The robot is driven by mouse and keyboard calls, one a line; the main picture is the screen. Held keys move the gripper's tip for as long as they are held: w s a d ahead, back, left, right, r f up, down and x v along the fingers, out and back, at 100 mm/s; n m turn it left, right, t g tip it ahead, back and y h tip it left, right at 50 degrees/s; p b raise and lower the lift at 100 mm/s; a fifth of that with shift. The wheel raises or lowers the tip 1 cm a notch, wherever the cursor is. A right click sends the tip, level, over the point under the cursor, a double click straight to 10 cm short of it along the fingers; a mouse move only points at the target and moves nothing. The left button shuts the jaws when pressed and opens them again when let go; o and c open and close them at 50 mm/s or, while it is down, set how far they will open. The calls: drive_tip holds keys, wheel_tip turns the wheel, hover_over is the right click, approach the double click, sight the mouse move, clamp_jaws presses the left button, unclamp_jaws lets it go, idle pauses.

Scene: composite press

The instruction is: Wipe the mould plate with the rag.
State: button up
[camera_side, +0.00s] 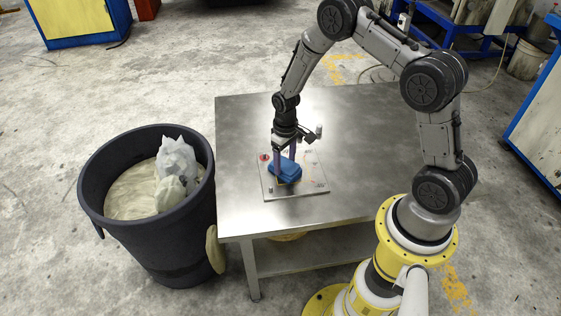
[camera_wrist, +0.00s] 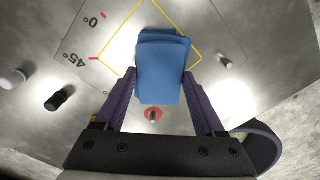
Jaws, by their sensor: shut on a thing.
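The mould plate (camera_side: 312,183) is a flat grey metal square near the left part of the metal table. In the wrist view the plate (camera_wrist: 105,30) carries a yellow outline, red ticks and the marks 0° and 45°. The rag (camera_side: 287,171) is a folded blue cloth over the plate; it also shows in the wrist view (camera_wrist: 161,70), covering part of the yellow outline. My gripper (camera_side: 287,157) points down over the plate, its fingers shut on the rag. In the wrist view the fingers (camera_wrist: 160,88) stand on both sides of it. I cannot tell whether the rag touches the plate.
A red-ringed pin (camera_wrist: 153,114) stands on the plate near the rag. A black peg (camera_wrist: 60,99) and a pale peg (camera_wrist: 13,79) stand at its side. A dark bin (camera_side: 150,239) with pale bags stands left of the table (camera_side: 365,120). The table's back right is clear.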

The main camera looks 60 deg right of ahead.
sight(295, 163)
drive_tip(key=shift+s+d+f, duration=0.2)
drive_tip(key=shift+s+d, duration=1.85)
drive_tip(key=shift+s, duration=0.15)
drive_tip(key=shift+a, duration=0.15)
drive_tip(key=shift+w+a+r, duration=0.15)
drive_tip(key=shift+w+a, duration=0.7)
drive_tip(key=shift+w, duration=0.25)
drive_tip(key=shift+w+a, duration=1.65)
drive_tip(key=shift+a, duration=0.05)
drive_tip(key=shift+r, duration=3.55)
